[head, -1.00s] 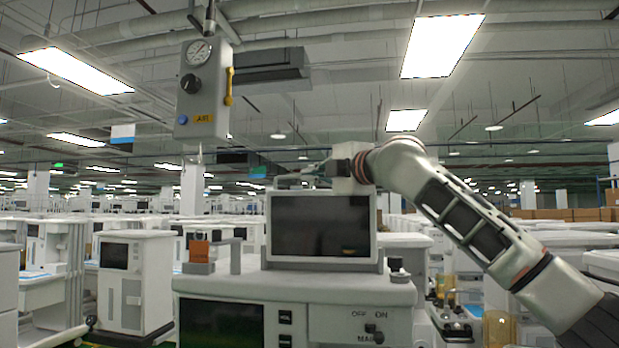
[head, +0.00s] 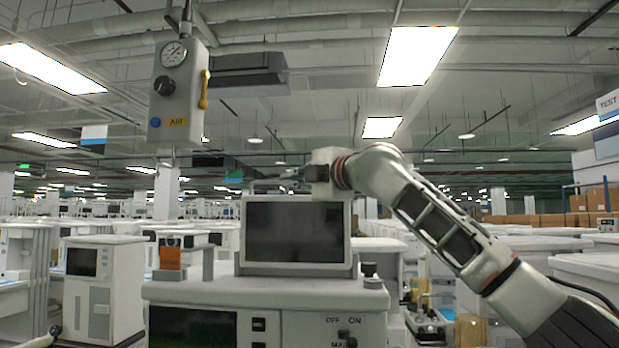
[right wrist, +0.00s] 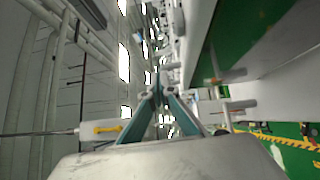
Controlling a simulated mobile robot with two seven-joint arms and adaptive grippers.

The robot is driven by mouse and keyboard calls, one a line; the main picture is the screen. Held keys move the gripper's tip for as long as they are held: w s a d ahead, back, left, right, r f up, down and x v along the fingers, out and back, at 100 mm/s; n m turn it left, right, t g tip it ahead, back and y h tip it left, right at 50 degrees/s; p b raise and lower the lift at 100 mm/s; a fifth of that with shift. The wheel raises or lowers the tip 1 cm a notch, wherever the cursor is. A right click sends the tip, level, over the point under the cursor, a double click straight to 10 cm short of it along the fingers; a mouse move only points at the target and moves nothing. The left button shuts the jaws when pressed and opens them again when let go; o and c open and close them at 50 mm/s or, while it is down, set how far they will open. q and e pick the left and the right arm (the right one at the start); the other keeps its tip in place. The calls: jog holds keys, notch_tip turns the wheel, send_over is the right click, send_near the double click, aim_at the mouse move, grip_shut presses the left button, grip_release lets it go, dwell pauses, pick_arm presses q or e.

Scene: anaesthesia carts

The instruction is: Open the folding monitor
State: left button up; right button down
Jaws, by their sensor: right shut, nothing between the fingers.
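The folding monitor (head: 295,232) stands upright on top of the white cart (head: 265,292) in the head view. Its dark screen faces me in a light frame. My right gripper (head: 286,176) is just above the monitor's top edge, pointing left, with its wrist above the top right corner. In the right wrist view its teal fingers (right wrist: 158,92) meet at the tips, shut and empty. I cannot tell whether they touch the monitor. My left gripper is not in view.
A grey gauge box (head: 180,92) with a yellow handle hangs at upper left. An orange block (head: 170,258) and a short post stand left of the monitor; a dark knob (head: 369,269) is at its right. Other carts (head: 98,285) crowd both sides. Boxes (head: 590,200) are stacked far right.

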jog(key=v, duration=1.1)
jog(key=shift+s, duration=0.25)
jog(key=shift+a, duration=0.1)
